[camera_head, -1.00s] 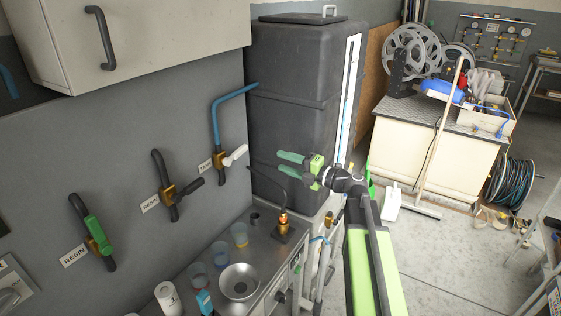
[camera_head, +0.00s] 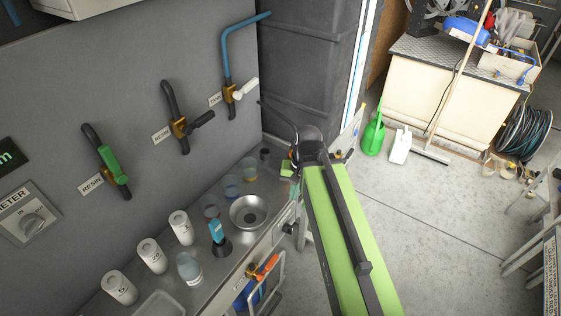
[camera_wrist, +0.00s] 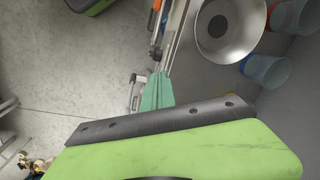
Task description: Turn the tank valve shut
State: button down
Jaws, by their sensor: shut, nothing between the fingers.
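The valve with the white handle (camera_head: 246,88) sits on the blue pipe (camera_head: 226,45) on the grey wall beside the dark tank (camera_head: 305,60). Its small label (camera_head: 215,99) is hard to read. The handle sticks out to the right and slightly up from the brass body (camera_head: 230,94). My gripper's green fingers (camera_wrist: 159,78) are together and empty in the wrist view, above the bench's front edge near the steel bowl. In the head view, my arm hides most of the gripper; only a green part shows below and right of the valve. It is apart from the valve.
Two more wall valves, one black-handled (camera_head: 198,121) and one green-handled (camera_head: 110,160), are to the left. The bench below holds a steel bowl (camera_head: 248,212), several cups and white jars (camera_head: 149,251). A thin dark curved tube (camera_head: 276,112) rises near my arm.

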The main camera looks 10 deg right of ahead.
aim_at(237, 95)
jog(key=z, duration=0.05)
jog(key=k, duration=0.55)
jog(key=u, duration=2)
jog(key=k, duration=0.85)
jog(key=z, duration=0.8)
jog(key=i, duration=0.5)
jog(key=u, duration=0.2)
